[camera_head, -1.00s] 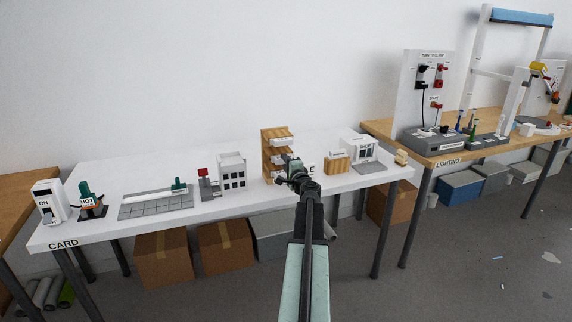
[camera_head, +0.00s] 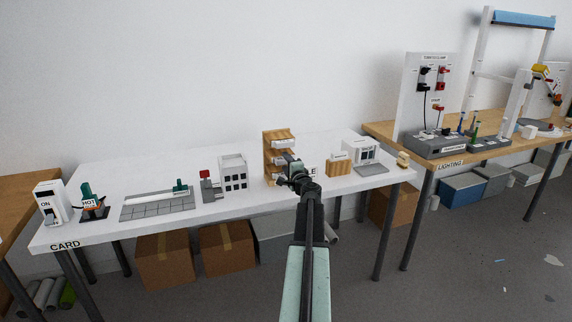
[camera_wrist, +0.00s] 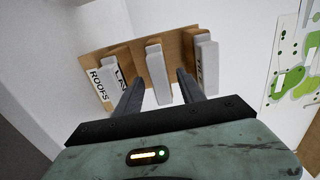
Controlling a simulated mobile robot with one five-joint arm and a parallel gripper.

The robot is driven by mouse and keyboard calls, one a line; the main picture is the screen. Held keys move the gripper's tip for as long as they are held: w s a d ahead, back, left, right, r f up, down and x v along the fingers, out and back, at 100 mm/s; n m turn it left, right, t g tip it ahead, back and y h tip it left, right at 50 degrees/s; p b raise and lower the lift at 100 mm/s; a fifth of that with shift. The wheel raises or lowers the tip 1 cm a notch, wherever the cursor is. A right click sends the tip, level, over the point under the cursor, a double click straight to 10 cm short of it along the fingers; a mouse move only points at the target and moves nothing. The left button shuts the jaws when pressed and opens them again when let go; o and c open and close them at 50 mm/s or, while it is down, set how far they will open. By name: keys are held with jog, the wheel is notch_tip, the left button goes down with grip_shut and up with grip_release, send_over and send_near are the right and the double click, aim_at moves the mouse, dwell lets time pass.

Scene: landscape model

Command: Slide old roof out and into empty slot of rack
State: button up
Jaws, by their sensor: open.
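A wooden rack (camera_head: 267,168) stands on the white table, with pale blocks on its shelves. In the wrist view the rack (camera_wrist: 178,47) shows turned, with a ROOFS label (camera_wrist: 103,86) at left. Three pale blocks show on it, at left (camera_wrist: 116,72), middle (camera_wrist: 157,72) and right (camera_wrist: 202,70). My gripper (camera_wrist: 157,88) is open, and the middle block appears between its fingers. Contact cannot be told. In the head view my gripper (camera_head: 287,162) is in front of the rack and hides part of it. I cannot tell which piece is the old roof.
A white model building (camera_head: 233,174) stands left of the rack. A wooden box (camera_head: 339,166) and a shop model (camera_head: 361,151) stand to its right. A grey tiled board (camera_head: 157,205) lies further left. A lighting bench (camera_head: 455,158) adjoins at right.

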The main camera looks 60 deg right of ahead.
jog(key=v, duration=0.7)
jog(key=shift+s+a, duration=0.15)
dwell(0.6)
